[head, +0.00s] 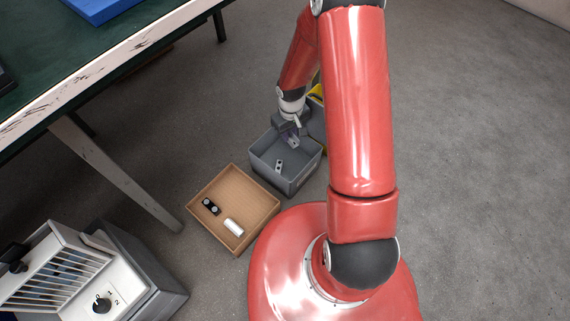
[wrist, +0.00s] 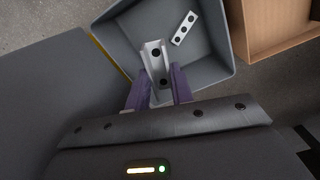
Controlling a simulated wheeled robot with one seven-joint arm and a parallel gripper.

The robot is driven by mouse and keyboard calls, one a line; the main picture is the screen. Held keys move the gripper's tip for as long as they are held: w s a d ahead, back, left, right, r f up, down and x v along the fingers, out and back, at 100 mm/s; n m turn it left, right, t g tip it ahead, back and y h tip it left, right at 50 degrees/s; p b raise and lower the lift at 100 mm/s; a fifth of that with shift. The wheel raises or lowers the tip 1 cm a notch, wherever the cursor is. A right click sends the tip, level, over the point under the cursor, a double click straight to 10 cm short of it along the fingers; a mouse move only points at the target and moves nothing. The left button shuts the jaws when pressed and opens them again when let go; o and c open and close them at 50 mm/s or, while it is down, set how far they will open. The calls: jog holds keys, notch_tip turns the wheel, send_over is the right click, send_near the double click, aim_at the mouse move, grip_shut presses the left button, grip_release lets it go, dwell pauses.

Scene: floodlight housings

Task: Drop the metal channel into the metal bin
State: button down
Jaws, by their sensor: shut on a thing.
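In the wrist view my gripper (wrist: 161,88) is shut on the metal channel (wrist: 153,55), a light grey U-shaped piece with dark holes. The channel points away from the fingers, over the opening of the grey metal bin (wrist: 217,35). A flat metal strip with holes (wrist: 184,28) lies on the bin floor. In the head view my gripper (head: 292,140) is at the far side of the grey bin (head: 300,182), above its opening. The strip shows inside the bin (head: 279,166). The channel is hard to make out in the head view.
A brown cardboard box (head: 236,188) stands left of the bin, holding a black part (head: 211,207) and a white cylinder (head: 233,227). A yellow-edged bin (head: 317,92) is behind, partly hidden by my arm. A green-topped table (head: 60,60) and a white-grey machine (head: 75,280) are at left.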

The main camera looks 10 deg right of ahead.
notch_tip(320, 180, down, 4)
jog(key=shift+f+b, duration=0.1)
jog(key=shift+b, duration=1.15)
jog(key=c, duration=1.1)
grip_release()
jog(key=shift+c, duration=0.2)
jog(key=shift+r+p, duration=0.9)
jog(key=shift+r, duration=3.05)
